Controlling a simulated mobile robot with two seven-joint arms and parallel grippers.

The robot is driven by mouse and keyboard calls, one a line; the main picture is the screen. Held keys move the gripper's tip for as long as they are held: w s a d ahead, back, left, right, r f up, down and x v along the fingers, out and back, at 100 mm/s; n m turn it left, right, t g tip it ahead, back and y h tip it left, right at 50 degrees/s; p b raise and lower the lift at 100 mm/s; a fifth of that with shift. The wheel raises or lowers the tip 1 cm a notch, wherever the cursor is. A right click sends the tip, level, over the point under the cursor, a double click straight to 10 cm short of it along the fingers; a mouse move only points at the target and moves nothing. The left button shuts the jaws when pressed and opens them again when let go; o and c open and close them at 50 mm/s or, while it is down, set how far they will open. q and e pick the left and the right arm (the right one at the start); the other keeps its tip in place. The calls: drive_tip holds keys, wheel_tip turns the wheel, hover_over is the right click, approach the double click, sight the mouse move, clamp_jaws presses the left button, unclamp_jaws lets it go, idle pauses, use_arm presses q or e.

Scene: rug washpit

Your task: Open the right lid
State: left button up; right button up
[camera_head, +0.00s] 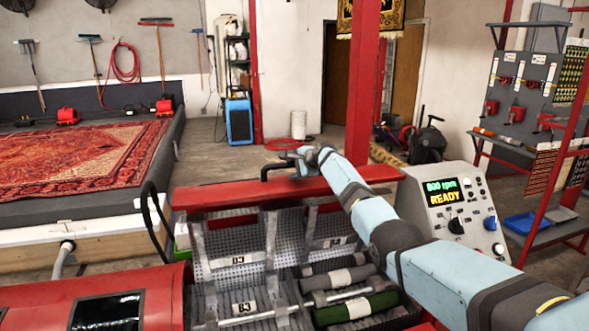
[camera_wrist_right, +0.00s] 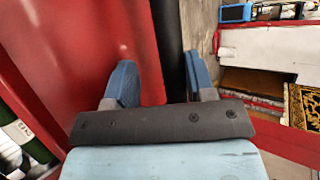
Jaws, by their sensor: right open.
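The right lid (camera_head: 235,195) appears as a red panel raised at the back of the machine, above the uncovered drum. Its black bar handle (camera_head: 266,170) stands off the lid's far edge. My right gripper (camera_head: 308,157) is at this handle, with its arm reaching across from the lower right. In the right wrist view, the black handle (camera_wrist_right: 169,50) runs between the two blue fingertips of my open gripper (camera_wrist_right: 160,82), beside the lid's red face (camera_wrist_right: 80,45). Whether the fingers touch the handle cannot be told. My left gripper is out of view.
The perforated drum (camera_head: 236,265) holds rolled rugs, including a green one (camera_head: 355,308). A red cover with a dark window (camera_head: 107,312) lies at lower left. The control panel (camera_head: 447,208) reads READY. A patterned rug (camera_head: 80,155) lies on a platform at left.

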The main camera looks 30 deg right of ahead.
drive_tip(key=shift+s+r, duration=0.1)
drive_tip(key=shift+s+d+r, duration=0.1)
drive_tip(key=shift+s, duration=0.1)
drive_tip(key=b+v, duration=0.1)
drive_tip(key=v, duration=1.2)
drive_tip(key=shift+r, duration=0.1)
